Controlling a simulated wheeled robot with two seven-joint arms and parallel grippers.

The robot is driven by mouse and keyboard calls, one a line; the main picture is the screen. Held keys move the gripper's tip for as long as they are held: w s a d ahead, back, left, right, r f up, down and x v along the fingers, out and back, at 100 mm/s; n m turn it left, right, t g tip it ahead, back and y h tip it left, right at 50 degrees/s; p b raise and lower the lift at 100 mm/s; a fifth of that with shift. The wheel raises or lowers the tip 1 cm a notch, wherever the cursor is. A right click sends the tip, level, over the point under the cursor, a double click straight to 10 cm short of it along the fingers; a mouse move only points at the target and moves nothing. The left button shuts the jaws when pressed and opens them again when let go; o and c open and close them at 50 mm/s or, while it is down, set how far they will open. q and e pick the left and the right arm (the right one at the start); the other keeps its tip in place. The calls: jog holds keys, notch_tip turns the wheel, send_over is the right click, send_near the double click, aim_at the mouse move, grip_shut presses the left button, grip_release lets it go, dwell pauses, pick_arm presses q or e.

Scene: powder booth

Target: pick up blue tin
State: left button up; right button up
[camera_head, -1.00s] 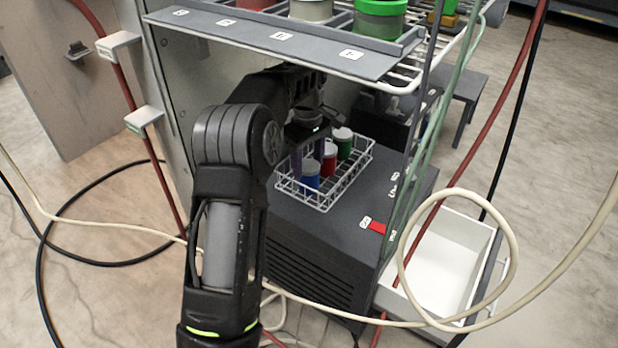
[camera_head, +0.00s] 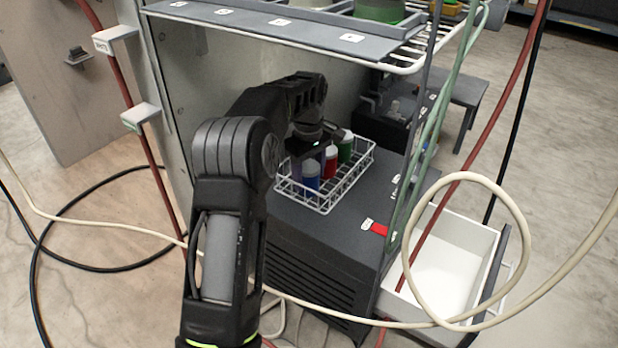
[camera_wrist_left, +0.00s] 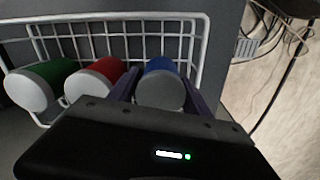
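The blue tin (camera_head: 311,177) with a grey lid stands in a white wire basket (camera_head: 323,209). In the left wrist view the blue tin (camera_wrist_left: 161,91) is at the basket's right end, with its lid facing the camera. My left gripper (camera_head: 308,165) reaches down over the basket. In the left wrist view its two purple fingers (camera_wrist_left: 162,85) are apart, one on each side of the blue tin. Small gaps seem to remain, but contact is hard to judge. A red tin (camera_head: 330,163) and a green tin (camera_head: 346,148) stand in the same basket. My right gripper is out of view.
The basket sits on a dark grey cabinet (camera_head: 300,235). A wire shelf with a grey label strip (camera_head: 290,25) hangs above my arm. Hoses and a looped cream cable (camera_head: 470,178) hang at the right, by a white open bin (camera_head: 455,260).

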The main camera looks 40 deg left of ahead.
pick_arm(q)
jog(key=shift+s+f, duration=0.25)
jog(key=shift+f, duration=0.55)
jog(key=shift+c, duration=0.2)
grip_shut()
jog(key=shift+r, duration=0.1)
jog(key=r+p, duration=0.5)
jog(key=r, duration=0.5)
jog(key=shift+w+r, duration=0.1)
jog(key=shift+w, duration=0.1)
